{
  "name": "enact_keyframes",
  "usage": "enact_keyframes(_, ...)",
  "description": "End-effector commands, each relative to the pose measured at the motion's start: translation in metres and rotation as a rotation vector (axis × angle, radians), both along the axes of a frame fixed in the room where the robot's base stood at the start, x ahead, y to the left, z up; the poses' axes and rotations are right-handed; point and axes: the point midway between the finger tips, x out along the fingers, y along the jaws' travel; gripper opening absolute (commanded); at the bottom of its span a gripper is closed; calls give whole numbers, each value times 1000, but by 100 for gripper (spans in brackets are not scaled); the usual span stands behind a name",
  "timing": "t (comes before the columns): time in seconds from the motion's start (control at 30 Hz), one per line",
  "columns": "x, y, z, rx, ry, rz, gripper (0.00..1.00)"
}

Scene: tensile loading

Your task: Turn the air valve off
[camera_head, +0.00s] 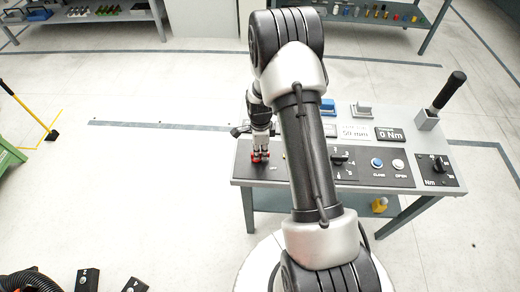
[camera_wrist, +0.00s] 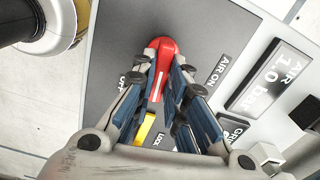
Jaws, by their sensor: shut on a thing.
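The red air valve handle (camera_wrist: 162,48) shows in the wrist view on a dark panel, with its rounded end toward the top. My gripper (camera_wrist: 164,78) is closed around it, one finger on each side. In the head view my gripper (camera_head: 260,151) points down at the table's left end, with red showing at its tips. The "AIR ON" label (camera_wrist: 217,70) is to the right of the handle, and the "OFF" label (camera_wrist: 122,82) is to the left, partly hidden by a finger. The lower part of the handle is hidden between the fingers.
An air display (camera_wrist: 268,77) reads 1.0 bar. A yellow piece (camera_wrist: 145,129) sits by the "LOCK" label, below the handle. The table (camera_head: 240,183) also carries a black knob (camera_head: 339,157), blue and white buttons and an upright black-handled lever (camera_head: 449,91) to the right.

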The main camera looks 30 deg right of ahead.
Motion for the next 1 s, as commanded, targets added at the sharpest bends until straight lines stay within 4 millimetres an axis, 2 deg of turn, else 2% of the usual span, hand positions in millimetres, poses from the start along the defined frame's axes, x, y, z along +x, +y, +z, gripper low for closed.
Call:
enact_keyframes(0.33,-2,1,0,0,0,-132,0)
enact_keyframes(0.87,-2,1,0,0,0,-156,0)
enact_keyframes(0.9,-2,1,0,0,0,-156,15)
enact_keyframes(1.0,-2,1,0,0,0,-155,22)
